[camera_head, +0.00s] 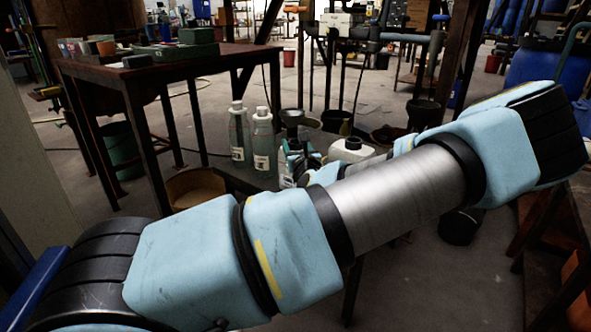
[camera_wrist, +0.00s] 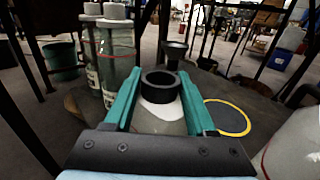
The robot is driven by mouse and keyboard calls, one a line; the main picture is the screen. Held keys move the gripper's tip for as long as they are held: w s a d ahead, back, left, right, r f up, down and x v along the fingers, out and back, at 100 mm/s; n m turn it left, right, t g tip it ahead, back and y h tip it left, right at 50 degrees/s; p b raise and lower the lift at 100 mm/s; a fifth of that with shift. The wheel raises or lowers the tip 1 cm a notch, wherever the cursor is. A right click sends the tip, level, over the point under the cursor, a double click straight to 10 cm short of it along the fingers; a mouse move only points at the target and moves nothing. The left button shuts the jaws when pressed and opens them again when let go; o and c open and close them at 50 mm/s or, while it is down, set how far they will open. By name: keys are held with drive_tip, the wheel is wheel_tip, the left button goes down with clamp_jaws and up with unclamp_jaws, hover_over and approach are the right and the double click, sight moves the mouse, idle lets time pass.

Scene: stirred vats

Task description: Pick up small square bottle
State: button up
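In the wrist view, a pale bottle with a black ring-shaped neck (camera_wrist: 160,85) stands upright between the two teal fingers of my gripper (camera_wrist: 160,82). The fingers lie along its left and right sides, close to it. I cannot tell whether they press on it. Its lower body is hidden by the gripper's dark palm. In the head view my gripper (camera_head: 297,160) is small and partly behind my arm, with a pale labelled bottle part (camera_head: 286,178) beside it.
Two tall clear bottles with grey caps (camera_head: 238,135) (camera_head: 262,140) stand left of my gripper. A white jug with a black cap (camera_head: 351,150) stands to the right. A dark funnel-like vessel (camera_wrist: 175,52) is behind. A yellow-rimmed disc (camera_wrist: 228,117) lies at right.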

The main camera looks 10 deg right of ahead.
clamp_jaws()
idle(0.6)
